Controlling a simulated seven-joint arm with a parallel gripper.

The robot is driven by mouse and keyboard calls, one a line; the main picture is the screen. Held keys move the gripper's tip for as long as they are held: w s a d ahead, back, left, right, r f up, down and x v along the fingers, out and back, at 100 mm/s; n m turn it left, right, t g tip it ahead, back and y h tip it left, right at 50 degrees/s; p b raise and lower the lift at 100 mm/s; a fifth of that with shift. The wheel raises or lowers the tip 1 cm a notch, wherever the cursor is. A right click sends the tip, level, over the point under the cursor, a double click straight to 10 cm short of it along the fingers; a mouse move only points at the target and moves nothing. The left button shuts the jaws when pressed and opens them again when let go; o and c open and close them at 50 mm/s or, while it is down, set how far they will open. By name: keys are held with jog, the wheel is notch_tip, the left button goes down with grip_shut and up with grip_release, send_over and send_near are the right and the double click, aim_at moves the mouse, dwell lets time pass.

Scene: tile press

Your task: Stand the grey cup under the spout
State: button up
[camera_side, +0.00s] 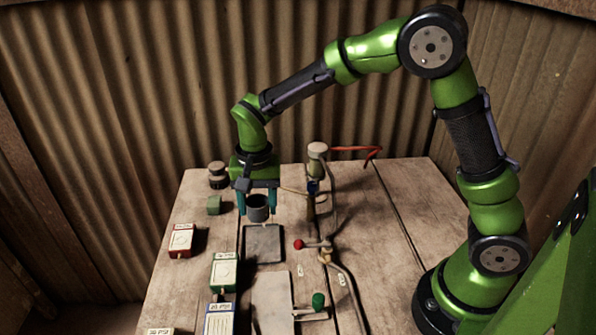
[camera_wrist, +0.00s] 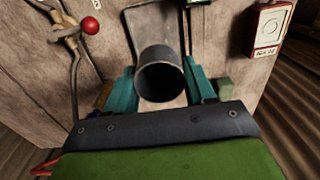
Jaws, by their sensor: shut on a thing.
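The grey cup (camera_side: 257,208) is between the two teal fingers of my gripper (camera_side: 258,202), which is shut on it. The cup looks about upright in the side view, just beyond the far edge of the dark plate; its height above the table is hard to tell. In the wrist view the cup (camera_wrist: 160,75) shows its open, dark mouth, with a finger of my gripper (camera_wrist: 160,92) on each side. A thin brass pipe (camera_side: 291,190) reaches left from the upright fitting (camera_side: 317,160) towards my gripper. It may be the spout; its end is unclear.
The dark plate (camera_side: 263,244) lies nearer the camera, with a red-knobbed lever (camera_side: 299,244) to its right. A pale plate (camera_side: 272,302) and a green-knobbed lever (camera_side: 318,300) are nearer still. Red (camera_side: 182,241) and green (camera_side: 224,271) boxes and a green block (camera_side: 214,205) stand left.

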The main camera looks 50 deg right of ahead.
jog(key=shift+r, duration=0.5)
jog(key=shift+s+r+n, duration=0.15)
jog(key=shift+s+n, duration=0.05)
jog(key=shift+n, duration=0.5)
jog(key=s+d+r+n, duration=0.5)
jog(key=d+r+n, duration=0.3)
jog(key=d, duration=0.2)
jog(key=w+a+f+n, duration=0.2)
jog(key=w+f+n, duration=0.2)
jog(key=w, duration=0.3)
jog(key=w+a+f+n, duration=0.1)
jog(key=w+f+n, duration=0.3)
jog(key=w, duration=0.4)
jog(key=shift+n, duration=0.3)
jog(key=f, duration=1)
jog(key=shift+s+a, duration=0.15)
jog(key=shift+s, duration=0.1)
jog(key=shift+f, duration=0.15)
